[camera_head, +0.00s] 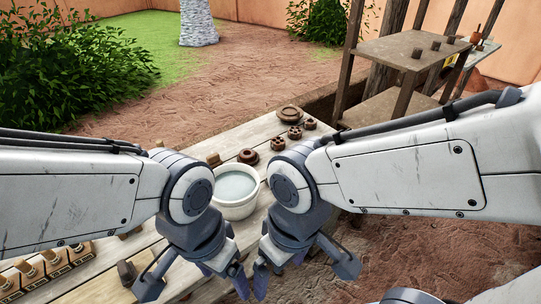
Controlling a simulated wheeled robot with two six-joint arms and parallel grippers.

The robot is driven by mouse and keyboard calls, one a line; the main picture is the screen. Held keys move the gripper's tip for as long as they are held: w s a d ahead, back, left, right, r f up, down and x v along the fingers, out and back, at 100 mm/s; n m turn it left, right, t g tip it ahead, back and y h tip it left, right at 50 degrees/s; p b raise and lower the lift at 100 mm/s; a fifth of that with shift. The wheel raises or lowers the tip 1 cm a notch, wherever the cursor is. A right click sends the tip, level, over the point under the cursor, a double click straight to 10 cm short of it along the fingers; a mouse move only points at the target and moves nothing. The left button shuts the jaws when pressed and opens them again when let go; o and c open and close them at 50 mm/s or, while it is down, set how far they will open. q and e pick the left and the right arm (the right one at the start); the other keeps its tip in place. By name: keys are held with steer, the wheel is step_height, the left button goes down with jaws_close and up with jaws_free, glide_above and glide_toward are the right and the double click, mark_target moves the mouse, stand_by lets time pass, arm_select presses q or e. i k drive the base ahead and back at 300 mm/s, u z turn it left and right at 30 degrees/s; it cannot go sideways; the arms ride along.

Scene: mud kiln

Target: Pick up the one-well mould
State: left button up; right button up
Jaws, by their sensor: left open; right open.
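I cannot pick out the one-well mould with certainty. A small brown wooden piece (127,272) lies on the table at the lower left, left of my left gripper; its shape is too small to read. My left gripper (227,279) points down over the front of the table, open, with nothing seen between its fingers. My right gripper (268,279) hangs close beside it, near the table's right edge, also open with nothing seen in it. The two arms hide much of the table.
A white bowl of liquid (236,187) stands on the plank table (238,137) just behind the grippers. Several brown round pieces (278,143) lie farther back. A wooden tray with clay-coloured pieces (52,264) is at lower left. A shelf rack (408,50) stands back right.

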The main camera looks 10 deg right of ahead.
mark_target(246, 154)
steer(key=z, duration=1.45)
steer(key=i, duration=2)
steer(key=u, duration=3.4)
